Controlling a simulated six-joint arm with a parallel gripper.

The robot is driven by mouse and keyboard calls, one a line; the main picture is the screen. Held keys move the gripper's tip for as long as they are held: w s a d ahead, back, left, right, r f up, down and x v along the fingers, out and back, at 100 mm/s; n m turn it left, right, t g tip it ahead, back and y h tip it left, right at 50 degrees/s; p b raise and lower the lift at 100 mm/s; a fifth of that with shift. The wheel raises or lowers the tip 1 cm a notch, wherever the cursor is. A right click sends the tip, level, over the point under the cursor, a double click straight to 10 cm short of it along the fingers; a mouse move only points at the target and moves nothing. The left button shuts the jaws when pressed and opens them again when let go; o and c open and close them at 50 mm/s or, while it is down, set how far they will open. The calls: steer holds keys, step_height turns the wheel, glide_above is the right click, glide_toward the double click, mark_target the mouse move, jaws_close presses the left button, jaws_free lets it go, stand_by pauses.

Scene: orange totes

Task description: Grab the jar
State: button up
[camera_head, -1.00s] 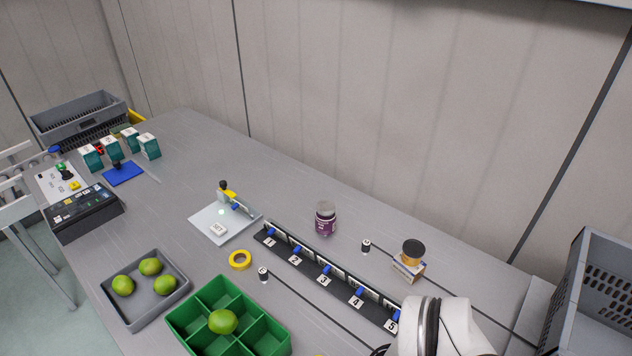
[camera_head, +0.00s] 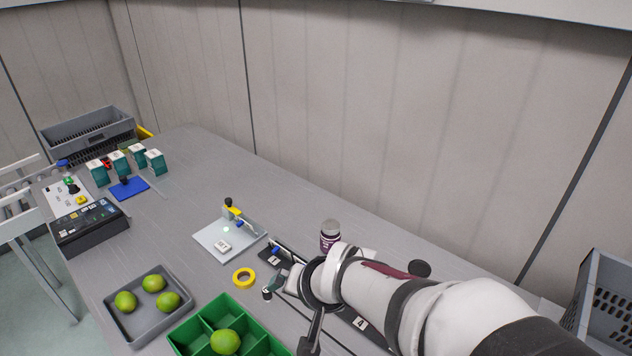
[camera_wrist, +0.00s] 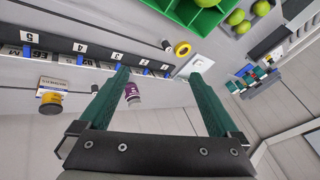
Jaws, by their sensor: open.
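The purple-labelled jar (camera_head: 329,237) with a grey lid stands upright on the table behind the numbered strip, just past my arm in the head view. In the wrist view the jar (camera_wrist: 132,94) shows beside the left finger, near its inner side and apart from the other finger. In the head view my gripper (camera_head: 288,308) is low over the strip, to the left of and nearer than the jar; my arm covers part of the jar's base.
A numbered black strip (camera_wrist: 84,47) runs beside the jar. A black-and-orange-lidded container (camera_wrist: 50,103) stands near a box. A yellow tape ring (camera_head: 243,277), a white plate device (camera_head: 215,241), a green divided tray (camera_head: 190,337) and a grey tray of limes (camera_head: 122,323) lie to the left.

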steer(key=w+f+t+h, duration=0.3)
steer(key=w+f+t, duration=0.1)
steer(key=w, duration=0.9)
steer(key=m+t+h, duration=0.1)
steer(key=t+h, duration=0.1)
steer(key=h, duration=0.3)
glide_toward(330, 226)
steer(key=x, duration=0.8)
steer(key=shift+w+d+f, duration=0.1)
steer(key=shift+w+f, duration=0.1)
steer(key=shift+w, duration=0.05)
jaws_close()
steer(key=shift+h, duration=0.3)
